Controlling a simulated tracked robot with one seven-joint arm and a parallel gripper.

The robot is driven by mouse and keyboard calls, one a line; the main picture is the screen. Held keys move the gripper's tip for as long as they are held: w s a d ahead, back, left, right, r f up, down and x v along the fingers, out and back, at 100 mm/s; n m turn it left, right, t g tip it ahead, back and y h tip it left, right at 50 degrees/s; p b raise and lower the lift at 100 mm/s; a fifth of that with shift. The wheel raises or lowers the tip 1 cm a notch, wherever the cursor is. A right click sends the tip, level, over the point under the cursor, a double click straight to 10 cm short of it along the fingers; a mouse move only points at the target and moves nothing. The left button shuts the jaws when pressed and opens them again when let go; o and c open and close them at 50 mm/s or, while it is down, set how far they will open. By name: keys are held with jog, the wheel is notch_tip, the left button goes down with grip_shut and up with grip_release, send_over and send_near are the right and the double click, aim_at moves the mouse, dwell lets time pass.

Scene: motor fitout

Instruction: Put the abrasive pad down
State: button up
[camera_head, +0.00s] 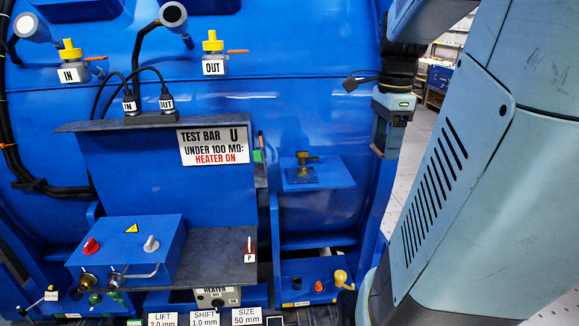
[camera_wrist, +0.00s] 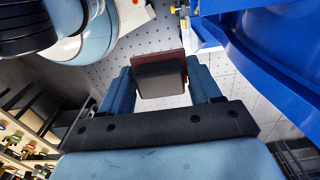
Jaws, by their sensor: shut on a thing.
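The abrasive pad (camera_wrist: 160,80) shows in the wrist view as a dark grey block with a reddish-brown face. It sits between the two blue fingers of my gripper (camera_wrist: 160,86), which is shut on it. In the head view my gripper (camera_head: 388,136) hangs in the air right of the blue machine, with the fingers pointing down. Only a small brown edge of the pad (camera_head: 376,150) shows there; the rest is hidden by the fingers.
A small blue shelf (camera_head: 318,178) with a brass fitting (camera_head: 304,158) juts from the machine, left of my gripper. A grey shelf (camera_head: 212,262) sits lower left beside a blue control box (camera_head: 126,248). A test bar sign (camera_head: 213,147) hangs above. Light floor shows below in the wrist view.

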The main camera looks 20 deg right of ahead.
jog(key=shift+w+a, duration=0.1)
jog(key=shift+a, duration=0.1)
jog(key=shift+w+f, duration=0.15)
jog(key=shift+w, duration=0.15)
jog(key=w+a+f, duration=0.1)
jog(key=w+f, duration=0.3)
jog(key=w, duration=0.4)
send_over(336, 176)
jog(key=f, duration=0.4)
jog(key=shift+s+f, duration=0.25)
jog(key=shift+f, duration=0.15)
jog(key=shift+w+f, duration=0.2)
jog(key=shift+f, duration=0.8)
jog(key=shift+w+f, duration=0.15)
jog(key=shift+f, duration=0.8)
jog(key=shift+s+f, duration=0.1)
jog(key=shift+f, duration=0.2)
